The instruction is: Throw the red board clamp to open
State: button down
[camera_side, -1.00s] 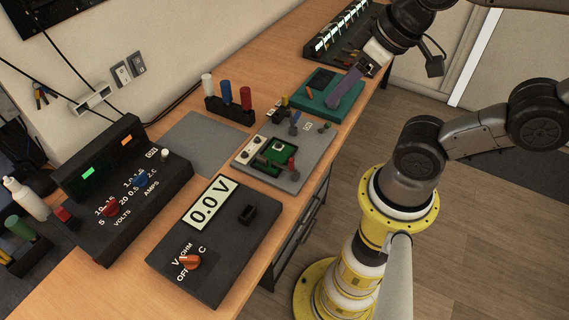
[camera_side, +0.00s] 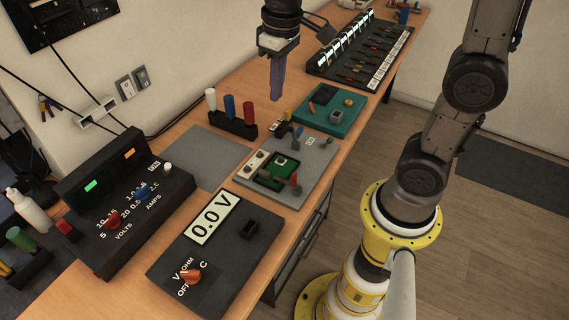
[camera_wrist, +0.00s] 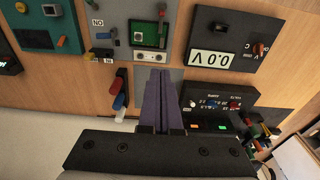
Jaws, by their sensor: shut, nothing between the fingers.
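The red board clamp (camera_side: 295,181) is a small red lever at the front right corner of the green circuit board (camera_side: 279,169), on a grey fixture plate (camera_side: 309,178). It stands up from the plate in the side view. In the wrist view the green board (camera_wrist: 149,35) is beyond my fingertips, with a small red part at its upper edge. My gripper (camera_side: 275,97) has purple fingers pointing down. It is shut and empty, above the back of the bench, behind the fixture and apart from the clamp. Its fingers (camera_wrist: 161,73) also show in the wrist view.
A rack of white, blue and red cylinders (camera_side: 232,124) stands left of the fixture. A teal fixture (camera_side: 345,117) is behind it, and a meter reading 0.0 V (camera_side: 212,218) is in front. A power supply (camera_side: 127,197) is at left. A bare grey mat (camera_side: 195,157) lies between.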

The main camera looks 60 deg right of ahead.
jog(key=w+f+g, duration=0.3)
jog(key=w+f, duration=0.2)
jog(key=f, duration=0.3)
jog(key=g, duration=0.1)
send_near(288, 182)
jog(key=w+f, duration=0.2)
jog(key=f, duration=0.1)
jog(key=shift+w+f, duration=0.15)
jog(key=shift+f, duration=0.15)
jog(key=shift+s, duration=1.15)
jog(key=shift+s+r, duration=0.1)
jog(key=shift+s, duration=0.65)
jog(key=shift+s+r+t, duration=0.25)
jog(key=shift+s+t, duration=0.3)
jog(key=shift+t, duration=0.25)
